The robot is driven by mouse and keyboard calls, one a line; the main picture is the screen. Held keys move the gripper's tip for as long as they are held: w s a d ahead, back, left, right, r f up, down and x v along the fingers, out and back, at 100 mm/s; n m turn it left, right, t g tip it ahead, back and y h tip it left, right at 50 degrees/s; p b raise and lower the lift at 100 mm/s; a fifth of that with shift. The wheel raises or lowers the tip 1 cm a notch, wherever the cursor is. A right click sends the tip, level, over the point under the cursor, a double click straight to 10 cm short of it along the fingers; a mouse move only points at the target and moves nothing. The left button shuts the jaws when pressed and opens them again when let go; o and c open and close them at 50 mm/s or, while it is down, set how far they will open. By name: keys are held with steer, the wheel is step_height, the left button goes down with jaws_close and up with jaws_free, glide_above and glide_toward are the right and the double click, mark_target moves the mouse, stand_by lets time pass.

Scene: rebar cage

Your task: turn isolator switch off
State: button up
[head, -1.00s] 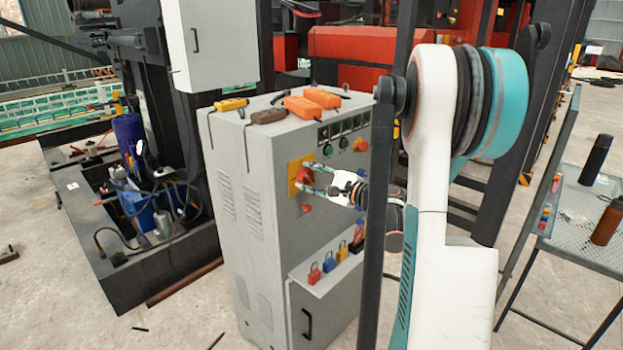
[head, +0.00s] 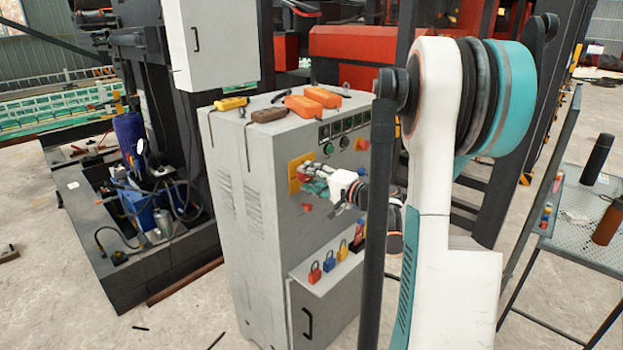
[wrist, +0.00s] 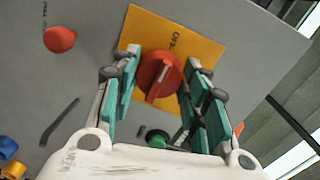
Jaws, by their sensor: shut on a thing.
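The isolator switch is a round red rotary knob (wrist: 160,75) on a yellow plate (wrist: 195,48) in the wrist view. The plate (head: 294,178) also shows on the grey cabinet's front in the head view, where my fingers mostly cover the knob. My gripper (wrist: 159,88) has its teal fingers on either side of the knob and is shut on it. The knob's raised grip bar slants across its face between the fingers. Lettering on the plate is partly visible. In the head view, my gripper (head: 312,180) reaches the panel from the right.
The grey cabinet (head: 237,240) has a red knob (head: 307,208) below the plate and several padlocks on a shelf (head: 318,262). A green button (wrist: 156,138) is near my fingers. Orange tools (head: 322,97) lie on top. A mesh table (head: 570,232) stands right.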

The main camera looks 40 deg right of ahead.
steer(key=shift+n, duration=0.3)
stand_by(0.4)
steer(key=o, duration=1.1)
steer(key=s, duration=0.8)
steer(key=s+d+r, duration=0.1)
steer(key=s, duration=0.3)
steer(key=shift+w+a, duration=0.1)
